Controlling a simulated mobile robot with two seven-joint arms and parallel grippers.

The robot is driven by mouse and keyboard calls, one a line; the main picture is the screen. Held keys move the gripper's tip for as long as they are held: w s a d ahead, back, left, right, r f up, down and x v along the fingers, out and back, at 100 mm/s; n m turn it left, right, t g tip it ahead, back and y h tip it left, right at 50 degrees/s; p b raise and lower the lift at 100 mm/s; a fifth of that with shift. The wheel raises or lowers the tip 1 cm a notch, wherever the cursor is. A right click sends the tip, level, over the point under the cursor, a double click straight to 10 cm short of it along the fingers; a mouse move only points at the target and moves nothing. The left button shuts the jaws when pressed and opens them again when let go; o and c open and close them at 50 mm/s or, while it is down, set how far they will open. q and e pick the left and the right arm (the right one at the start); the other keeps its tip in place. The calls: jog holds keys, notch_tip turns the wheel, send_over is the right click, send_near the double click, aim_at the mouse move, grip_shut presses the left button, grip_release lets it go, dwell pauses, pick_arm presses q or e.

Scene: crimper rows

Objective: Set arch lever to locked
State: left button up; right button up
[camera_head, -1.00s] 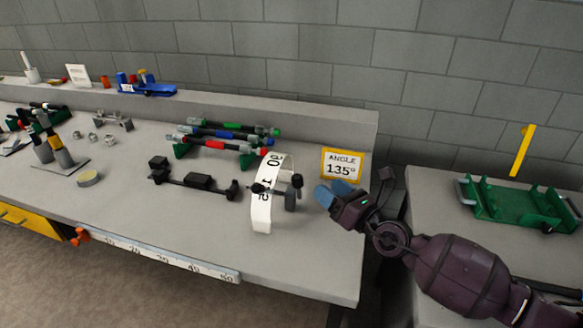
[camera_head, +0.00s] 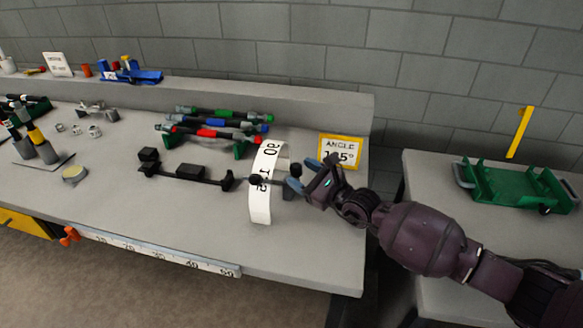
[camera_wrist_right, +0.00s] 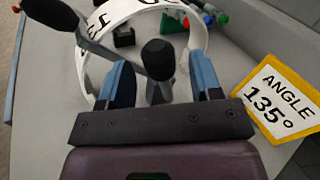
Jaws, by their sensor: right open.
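The white arch (camera_head: 261,205) with printed angle figures stands near the right end of the bench. A grey lever with a black grip (camera_head: 257,180) crosses it; this grip also shows at upper left in the right wrist view (camera_wrist_right: 52,12). A short post with a black knob (camera_wrist_right: 160,58) stands beside the lever. My right gripper (camera_head: 303,174) is open at the arch's right side. In the right wrist view its blue fingers stand either side of the knob, with gaps visible. The lever's pivot is partly hidden by the gripper. My left gripper is not in view.
A yellow-framed sign reading ANGLE 135° (camera_wrist_right: 285,98) stands close right of my gripper. A black fixture (camera_head: 190,172) and a rack of coloured bars (camera_head: 215,133) sit to the left. A green tray (camera_head: 515,185) is on the right bench. Bare bench lies in front of the arch.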

aim_at(291, 168)
jog(key=shift+x, duration=2)
jog(key=shift+f, duration=0.1)
grip_shut()
